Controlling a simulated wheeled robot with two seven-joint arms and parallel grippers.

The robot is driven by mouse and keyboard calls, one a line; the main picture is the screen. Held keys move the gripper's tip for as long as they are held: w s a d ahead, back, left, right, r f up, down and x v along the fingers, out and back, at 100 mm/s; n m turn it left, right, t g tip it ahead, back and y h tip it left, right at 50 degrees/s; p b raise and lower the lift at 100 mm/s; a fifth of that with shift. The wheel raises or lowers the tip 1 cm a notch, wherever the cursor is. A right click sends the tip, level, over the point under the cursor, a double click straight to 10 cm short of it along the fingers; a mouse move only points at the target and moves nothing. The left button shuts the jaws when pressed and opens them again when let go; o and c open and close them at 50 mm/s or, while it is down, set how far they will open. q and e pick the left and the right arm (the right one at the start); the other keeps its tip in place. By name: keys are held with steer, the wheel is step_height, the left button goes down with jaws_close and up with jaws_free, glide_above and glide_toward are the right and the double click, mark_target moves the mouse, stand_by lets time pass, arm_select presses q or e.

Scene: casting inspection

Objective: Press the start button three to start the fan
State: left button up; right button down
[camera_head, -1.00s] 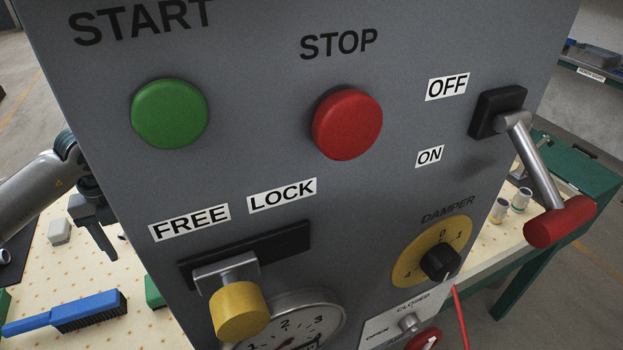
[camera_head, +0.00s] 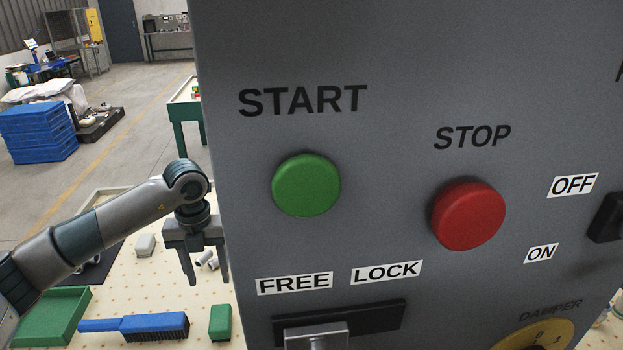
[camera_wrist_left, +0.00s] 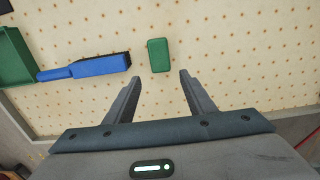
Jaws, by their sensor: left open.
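The green start button (camera_head: 306,185) sits on the grey panel (camera_head: 400,60) under the word START. The red stop button (camera_head: 468,216) is to its right. My left gripper (camera_head: 208,280) is open and empty, pointing down beside the panel's left edge, lower left of the green button and apart from it. In the left wrist view its two fingers (camera_wrist_left: 158,88) stand apart above the table. No fan shows. My right gripper is not in view.
The perforated table (camera_head: 130,262) holds a blue brush (camera_head: 150,326), a green block (camera_head: 220,322) and a green tray (camera_head: 52,318). A slide latch (camera_head: 317,335) marked FREE and LOCK juts from the panel, and a black switch base (camera_head: 608,218) is at the right.

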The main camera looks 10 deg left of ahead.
arm_select(q)
jaws_close()
stand_by(1.5)
